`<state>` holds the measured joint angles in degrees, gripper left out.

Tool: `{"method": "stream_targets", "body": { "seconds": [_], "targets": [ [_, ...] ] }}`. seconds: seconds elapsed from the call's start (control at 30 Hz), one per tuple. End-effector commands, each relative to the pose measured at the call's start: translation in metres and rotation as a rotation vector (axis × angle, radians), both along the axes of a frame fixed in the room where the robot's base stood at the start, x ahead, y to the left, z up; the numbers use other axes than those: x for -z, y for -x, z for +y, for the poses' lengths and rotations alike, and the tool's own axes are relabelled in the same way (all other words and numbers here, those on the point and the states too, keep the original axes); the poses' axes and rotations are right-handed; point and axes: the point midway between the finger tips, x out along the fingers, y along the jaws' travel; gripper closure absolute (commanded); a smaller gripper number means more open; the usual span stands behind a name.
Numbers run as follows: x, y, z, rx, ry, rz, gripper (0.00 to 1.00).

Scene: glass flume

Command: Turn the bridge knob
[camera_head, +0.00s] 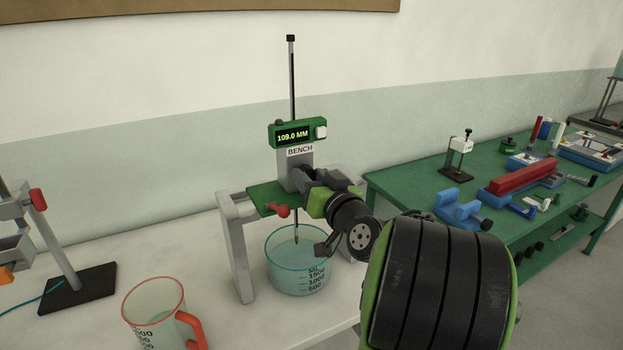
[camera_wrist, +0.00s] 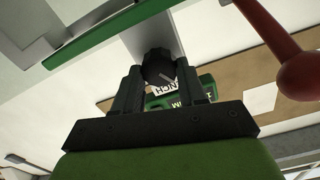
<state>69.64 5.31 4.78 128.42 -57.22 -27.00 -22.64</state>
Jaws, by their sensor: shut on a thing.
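The point gauge (camera_head: 296,165) stands on a grey bridge frame (camera_head: 239,245) over a glass bowl of bluish water (camera_head: 297,266). Its green display (camera_head: 293,134) reads 109.0 MM, above a BENCH label. A dark round knob (camera_wrist: 157,64) with a pale mark lies between the fingers of my gripper (camera_wrist: 160,82) in the wrist view. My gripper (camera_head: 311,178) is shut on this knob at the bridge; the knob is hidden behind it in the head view.
A red-rimmed measuring jug (camera_head: 153,312) stands at the front left. A clamp stand (camera_head: 62,250) is at far left. A green bench (camera_head: 420,187) with several instruments is to the right. My arm covers the space right of the bowl.

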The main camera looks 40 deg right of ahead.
Motion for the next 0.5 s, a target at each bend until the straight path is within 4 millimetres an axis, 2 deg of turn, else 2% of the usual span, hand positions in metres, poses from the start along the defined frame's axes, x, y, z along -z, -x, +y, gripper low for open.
{"method": "stream_targets", "body": {
  "seconds": [0.13, 0.4, 0.5],
  "targets": [
    [0.0003, 0.0000, 0.0002, -0.001, -0.072, -0.020, 0.89],
    [0.0006, 0.0004, -0.0010, 0.001, -0.366, -0.106, 0.89],
    [0.0006, 0.0006, -0.0012, 0.001, -0.400, -0.117, 0.89]
  ]
}}
